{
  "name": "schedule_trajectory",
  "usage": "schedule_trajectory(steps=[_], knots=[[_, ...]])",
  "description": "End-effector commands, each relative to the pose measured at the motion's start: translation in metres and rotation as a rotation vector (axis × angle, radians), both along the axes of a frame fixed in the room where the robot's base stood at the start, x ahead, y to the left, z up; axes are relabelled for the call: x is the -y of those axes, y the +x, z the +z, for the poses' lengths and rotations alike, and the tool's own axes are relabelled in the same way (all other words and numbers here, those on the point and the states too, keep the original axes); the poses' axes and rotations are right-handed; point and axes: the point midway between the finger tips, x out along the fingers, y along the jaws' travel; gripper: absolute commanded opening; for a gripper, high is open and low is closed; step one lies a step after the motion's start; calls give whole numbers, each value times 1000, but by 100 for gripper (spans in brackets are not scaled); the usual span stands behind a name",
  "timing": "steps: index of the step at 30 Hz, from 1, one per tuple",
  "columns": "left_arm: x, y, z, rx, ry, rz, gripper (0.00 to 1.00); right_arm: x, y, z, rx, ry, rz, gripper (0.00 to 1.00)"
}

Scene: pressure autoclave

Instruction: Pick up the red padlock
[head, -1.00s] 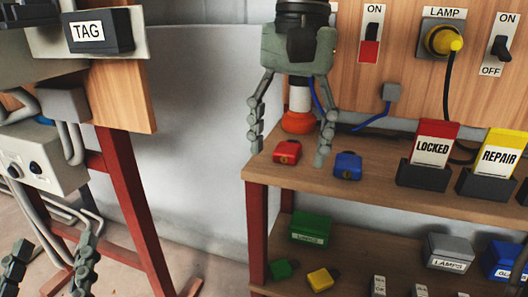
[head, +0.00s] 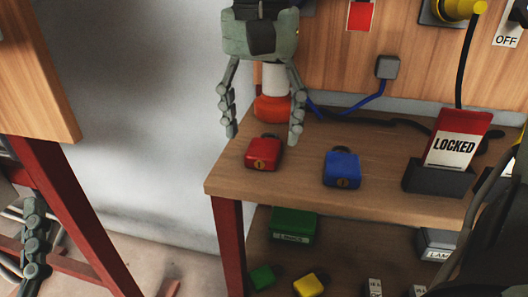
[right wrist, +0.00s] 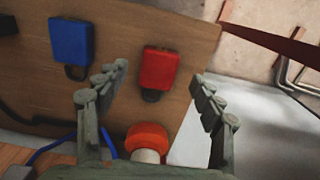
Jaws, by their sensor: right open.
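The red padlock (head: 263,153) lies on the wooden shelf top near its left front corner, its dark shackle toward the wall. My right gripper (head: 263,138) is open and empty, fingers pointing down, above and slightly behind the padlock in the head view. In the right wrist view the red padlock (right wrist: 159,69) shows between and beyond the spread fingertips of the right gripper (right wrist: 159,77). I cannot tell whether they touch it. Part of my left gripper (head: 35,240) shows at the lower left, too cut off to tell its state.
A blue padlock (head: 342,168) lies right of the red one. An orange-and-white object (head: 272,105) stands behind. A LOCKED sign (head: 455,145) in a dark holder stands farther right. Green (head: 263,277) and yellow (head: 309,285) padlocks lie on the lower shelf.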

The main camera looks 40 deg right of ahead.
Motion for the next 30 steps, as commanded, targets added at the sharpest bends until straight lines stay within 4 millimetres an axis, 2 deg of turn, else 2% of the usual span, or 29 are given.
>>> schedule_trajectory(steps=[1, 6, 15, 27, 29, 30], knots=[[-1, -1, 1, 26, -8, 3, 63, -1, -3, -12, -4, 0, 1, 67], [-5, -6, 11, 92, -30, 8, 63, -1, -3, -32, -1, 2, -1, 67], [-6, -7, 14, 108, -36, 10, 63, -2, -3, -35, 1, 2, -2, 67], [-6, -7, 14, 108, -36, 9, 63, -1, -3, -35, 2, 1, -2, 18], [-6, -7, 14, 108, -36, 9, 63, -1, -3, -35, 2, 1, -2, 10], [-6, -7, 14, 108, -36, 9, 63, -1, -3, -35, 2, 2, -2, 10]])
